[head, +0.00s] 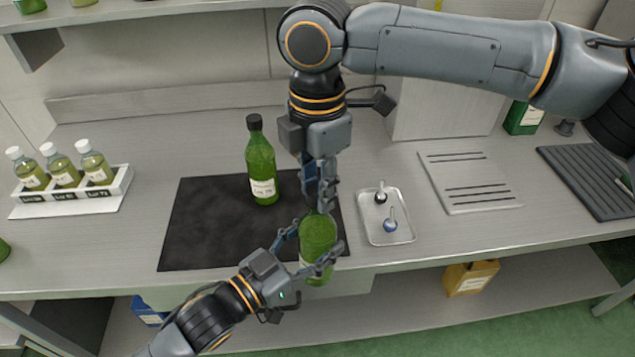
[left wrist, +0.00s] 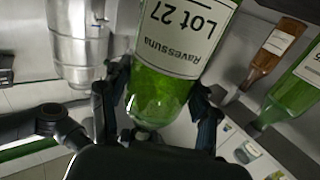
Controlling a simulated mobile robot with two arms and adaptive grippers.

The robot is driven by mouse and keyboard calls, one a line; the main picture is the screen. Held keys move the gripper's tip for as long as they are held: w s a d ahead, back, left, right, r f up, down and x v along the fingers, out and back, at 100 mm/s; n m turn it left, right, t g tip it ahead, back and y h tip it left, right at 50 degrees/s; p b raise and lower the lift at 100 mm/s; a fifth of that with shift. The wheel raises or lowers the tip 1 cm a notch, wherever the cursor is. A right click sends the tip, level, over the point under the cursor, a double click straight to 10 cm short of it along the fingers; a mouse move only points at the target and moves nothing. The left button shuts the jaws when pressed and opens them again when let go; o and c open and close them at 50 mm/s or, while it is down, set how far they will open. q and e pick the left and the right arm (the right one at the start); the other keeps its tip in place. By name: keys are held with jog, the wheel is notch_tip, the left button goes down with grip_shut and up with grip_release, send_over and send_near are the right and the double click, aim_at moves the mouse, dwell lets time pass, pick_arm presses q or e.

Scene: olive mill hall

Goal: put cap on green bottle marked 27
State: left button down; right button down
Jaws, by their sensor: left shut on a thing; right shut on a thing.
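The green bottle (head: 318,233) is held near the front edge of the dark mat. Its label reads "Lot 27" in the left wrist view (left wrist: 165,85), where it appears upside down. My left gripper (head: 312,262) is shut around the bottle's lower body, one finger on each side. My right gripper (head: 319,200) points down directly over the bottle's top and is shut on a small dark thing that looks like the cap. The fingers mostly hide it and the bottle's neck, so I cannot tell whether cap and neck touch.
Another green bottle (head: 262,165) with a black cap stands on the dark mat (head: 205,225). A metal tray (head: 402,235) with two small stoppers lies to the right. A white rack (head: 112,195) with three small bottles is at the left. A slotted plate (head: 465,180) lies further right.

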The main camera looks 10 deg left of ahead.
jog(key=m, duration=0.4)
jog(key=shift+m, duration=0.3)
jog(key=m, duration=1.1)
jog(key=shift+a, duration=0.1)
jog(key=c, duration=0.9)
grip_release()
jog(key=shift+c, duration=0.2)
notch_tip(320, 180, up, 12)
jog(key=shift+w, duration=0.1)
